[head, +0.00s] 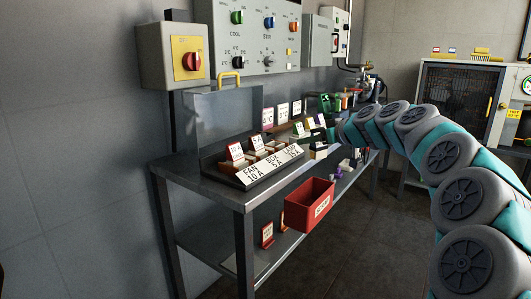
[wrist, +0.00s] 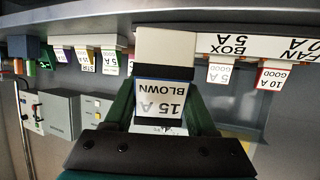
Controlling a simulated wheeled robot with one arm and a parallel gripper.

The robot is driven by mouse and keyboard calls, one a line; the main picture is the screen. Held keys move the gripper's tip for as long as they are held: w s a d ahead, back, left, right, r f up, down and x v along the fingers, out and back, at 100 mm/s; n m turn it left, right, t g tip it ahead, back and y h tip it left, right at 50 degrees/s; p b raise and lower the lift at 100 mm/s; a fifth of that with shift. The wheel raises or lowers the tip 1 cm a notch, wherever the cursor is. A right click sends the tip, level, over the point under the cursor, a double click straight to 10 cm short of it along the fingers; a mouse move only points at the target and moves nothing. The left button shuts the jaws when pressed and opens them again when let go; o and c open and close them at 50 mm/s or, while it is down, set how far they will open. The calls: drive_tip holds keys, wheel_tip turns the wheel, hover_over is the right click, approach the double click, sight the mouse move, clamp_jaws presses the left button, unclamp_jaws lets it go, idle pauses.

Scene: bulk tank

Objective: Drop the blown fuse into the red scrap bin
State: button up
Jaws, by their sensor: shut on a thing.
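The blown fuse (wrist: 163,98) is a block with a white label reading "15 A BLOWN", a dark blue band and a pale end. It sits between the dark green fingers of my gripper (wrist: 163,112), which is shut on it. In the head view my gripper (head: 329,133) is over the bench's right part, behind and above the red scrap bin (head: 309,206). The bin is an open box with a white label, at the bench's front edge. Its inside is mostly hidden. The wrist picture is upside down.
A fuse rack (head: 252,168) with FAN, BOX and LAMP labels stands on the bench (head: 195,178), left of the bin. Several more fuses and cards stand behind. A grey control box with a red knob (head: 190,61) is on the wall. Open floor (head: 360,240) lies right.

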sight(311, 154)
drive_tip(key=shift+f+b, duration=0.65)
drive_tip(key=shift+f, duration=1.6)
drive_tip(key=o, duration=1.4)
drive_tip(key=shift+o, duration=0.2)
drive_tip(key=shift+s, duration=0.1)
